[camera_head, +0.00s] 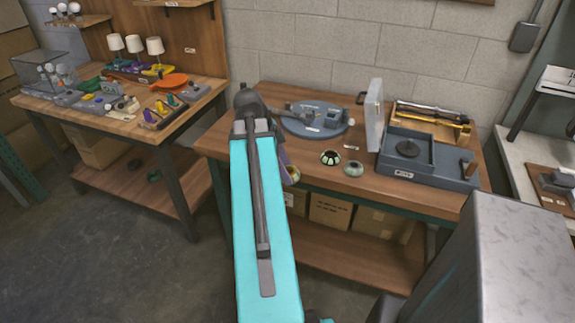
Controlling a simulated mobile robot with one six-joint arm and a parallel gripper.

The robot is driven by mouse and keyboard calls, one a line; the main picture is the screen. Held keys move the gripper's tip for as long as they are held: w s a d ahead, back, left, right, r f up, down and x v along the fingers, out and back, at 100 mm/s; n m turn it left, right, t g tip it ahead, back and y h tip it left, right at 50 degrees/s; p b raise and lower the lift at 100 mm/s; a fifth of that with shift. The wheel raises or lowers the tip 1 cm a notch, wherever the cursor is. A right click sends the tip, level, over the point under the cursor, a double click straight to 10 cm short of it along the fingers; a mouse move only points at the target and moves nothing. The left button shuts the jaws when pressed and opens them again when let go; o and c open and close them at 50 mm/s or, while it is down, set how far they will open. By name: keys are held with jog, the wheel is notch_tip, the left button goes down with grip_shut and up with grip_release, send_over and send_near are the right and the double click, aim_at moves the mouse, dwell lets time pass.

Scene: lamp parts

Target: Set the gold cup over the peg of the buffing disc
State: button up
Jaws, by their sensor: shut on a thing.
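The buffing disc (408,149) is a dark round disc with a short upright peg, lying in a blue-grey tray box on the right of the middle bench. My turquoise arm reaches up the middle of the view and hides most of my gripper (288,166). A small part of the gripper shows at the arm's right side, by the bench's front edge. A small gold piece, which looks like the gold cup (293,175), shows there at its jaws, to the left of and well apart from the disc. Its exact shape and the fingertips are hard to make out.
Two small dark-and-pale patterned bowls (330,158) stand near the bench's front edge, between my gripper and the tray box (429,176). A pale upright panel (374,115) rises left of the tray. A round blue turntable (316,120) lies behind.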

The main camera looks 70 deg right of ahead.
dwell(0.3)
jog(key=w+a+r+n+t+h, duration=0.1)
jog(key=w+a+n+t, duration=0.1)
jog(key=w+a+n, duration=0.6)
jog(key=w+a+r+n+t+h, duration=0.1)
jog(key=w+a+n+t, duration=0.2)
jog(key=w, duration=0.9)
jog(key=w+a+r+n+h, duration=0.1)
jog(key=w+a+n, duration=0.4)
jog(key=w+a, duration=0.4)
jog(key=w+a+r+n+t+y, duration=0.1)
jog(key=w+a+n, duration=0.4)
jog(key=a, duration=0.5)
jog(key=w+a+r+n+t+y, duration=0.1)
jog(key=w+a+r+n+y, duration=0.1)
jog(key=w+a+n, duration=0.3)
jog(key=w+a+r+n+t+y, duration=0.1)
jog(key=w+a+n, duration=0.4)
jog(key=a, duration=0.9)
jog(key=shift+a+r+y, duration=0.35)
jog(key=shift+r+y, duration=0.05)
jog(key=shift+r, duration=0.3)
